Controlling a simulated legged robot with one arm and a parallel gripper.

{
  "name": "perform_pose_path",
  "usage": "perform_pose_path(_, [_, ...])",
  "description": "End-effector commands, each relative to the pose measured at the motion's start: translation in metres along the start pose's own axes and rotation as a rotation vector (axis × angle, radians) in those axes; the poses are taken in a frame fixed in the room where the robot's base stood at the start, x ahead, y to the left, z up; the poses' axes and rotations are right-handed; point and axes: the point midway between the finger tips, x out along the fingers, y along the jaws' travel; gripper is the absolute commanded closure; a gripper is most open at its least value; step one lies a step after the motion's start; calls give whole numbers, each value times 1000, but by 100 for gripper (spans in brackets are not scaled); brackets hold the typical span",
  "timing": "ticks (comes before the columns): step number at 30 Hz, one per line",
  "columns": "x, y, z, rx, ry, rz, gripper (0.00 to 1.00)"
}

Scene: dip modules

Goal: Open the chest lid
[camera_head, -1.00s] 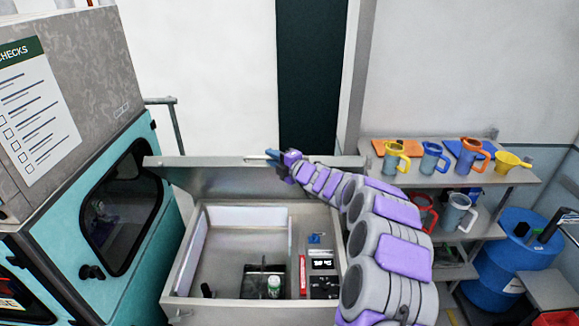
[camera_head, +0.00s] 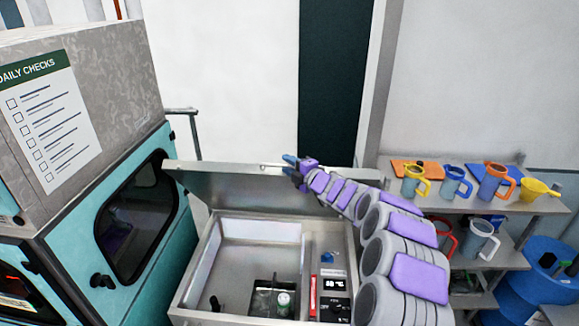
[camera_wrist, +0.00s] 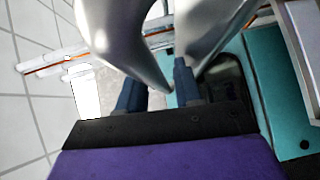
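The grey metal chest (camera_head: 190,298) stands open in the head view. Its lid (camera_head: 240,188) is raised and stands steeply above the rear of the box. A small handle (camera_head: 270,166) shows on the lid's top edge. My gripper (camera_head: 290,161), with blue fingers, is at that edge beside the handle. In the wrist view, the blue fingers of my gripper (camera_wrist: 158,90) are spread apart. Shiny curved grey metal lies close in front of them, and I cannot tell what part it is. No clear grip on the lid or handle shows.
The chest holds a basin, a small jar (camera_head: 283,299) and a control panel (camera_head: 334,286). A teal cabinet (camera_head: 185,200) stands close on the left. Shelves (camera_head: 540,204) with several mugs and a blue barrel (camera_head: 530,290) are on the right.

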Motion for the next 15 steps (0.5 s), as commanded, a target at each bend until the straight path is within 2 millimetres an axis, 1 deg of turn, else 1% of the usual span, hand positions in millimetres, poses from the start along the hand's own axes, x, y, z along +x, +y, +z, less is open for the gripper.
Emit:
perform_pose_path(1, [0, -2, 0, 1, 0, -4, 61])
perform_pose_path(8, [-1, -3, 1, 2, -1, -5, 61])
perform_pose_path(11, [-7, -3, 2, 2, -2, -4, 61])
perform_pose_path(15, [-25, -2, 2, 3, -3, -1, 61])
